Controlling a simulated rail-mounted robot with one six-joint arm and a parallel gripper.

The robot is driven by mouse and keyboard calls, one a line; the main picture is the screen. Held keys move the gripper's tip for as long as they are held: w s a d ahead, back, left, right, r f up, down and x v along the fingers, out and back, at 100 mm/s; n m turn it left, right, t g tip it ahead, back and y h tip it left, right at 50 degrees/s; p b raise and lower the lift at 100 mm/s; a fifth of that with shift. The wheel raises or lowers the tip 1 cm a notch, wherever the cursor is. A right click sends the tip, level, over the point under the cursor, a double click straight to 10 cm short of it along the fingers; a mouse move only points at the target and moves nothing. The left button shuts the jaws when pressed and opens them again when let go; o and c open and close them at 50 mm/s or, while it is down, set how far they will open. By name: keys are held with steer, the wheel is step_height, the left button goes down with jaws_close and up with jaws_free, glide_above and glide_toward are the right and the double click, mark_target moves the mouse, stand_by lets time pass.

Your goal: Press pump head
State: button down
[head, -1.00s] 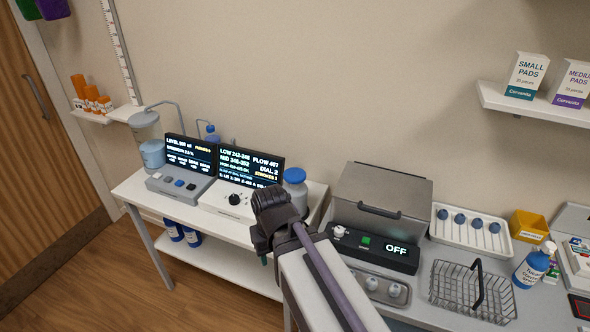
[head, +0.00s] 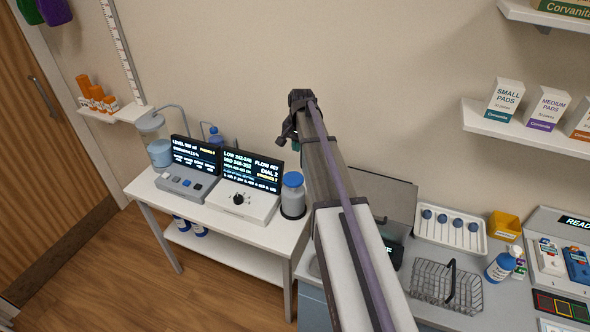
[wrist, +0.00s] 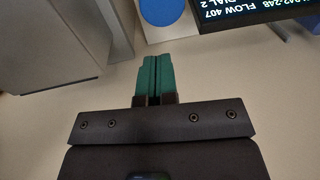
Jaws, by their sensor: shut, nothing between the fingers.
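A blue-and-white bottle with a pump top (head: 500,266) stands on the right counter in the head view. A second small blue bottle with a nozzle-like top (head: 213,138) shows partly behind the displays; I cannot tell which one has the task's pump head. My gripper (wrist: 153,60) shows in the wrist view with its two green fingers together and empty. In the head view its end is raised above the gap between table and counter, mostly hidden by my arm. A blue-lidded canister (head: 293,193) stands at the table's right end, its lid partly visible in the wrist view.
Two lit displays (head: 250,170) with control boxes stand on the white table. On the counter are a grey lidded unit (head: 375,205), partly behind my arm, a wire basket (head: 430,283) and a white tray (head: 440,235). A shelf with boxes (head: 500,125) hangs at upper right.

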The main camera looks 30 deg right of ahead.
mark_target(295, 179)
steer(key=f+b, duration=0.4)
steer(key=w+f+b, duration=0.1)
steer(key=f+b, duration=0.9)
steer(key=shift+w+a, duration=0.15)
steer(key=shift+a, duration=0.1)
steer(key=shift+r, duration=0.1)
step_height(295, 179, down, 4)
steer(key=b, duration=0.3)
steer(key=shift+b, duration=0.35)
steer(key=shift+r, duration=0.25)
step_height(295, 179, up, 14)
steer(key=s+p, duration=0.1)
steer(key=p, duration=1.3)
steer(key=shift+s+d+p, duration=0.2)
steer(key=shift+p, duration=0.1)
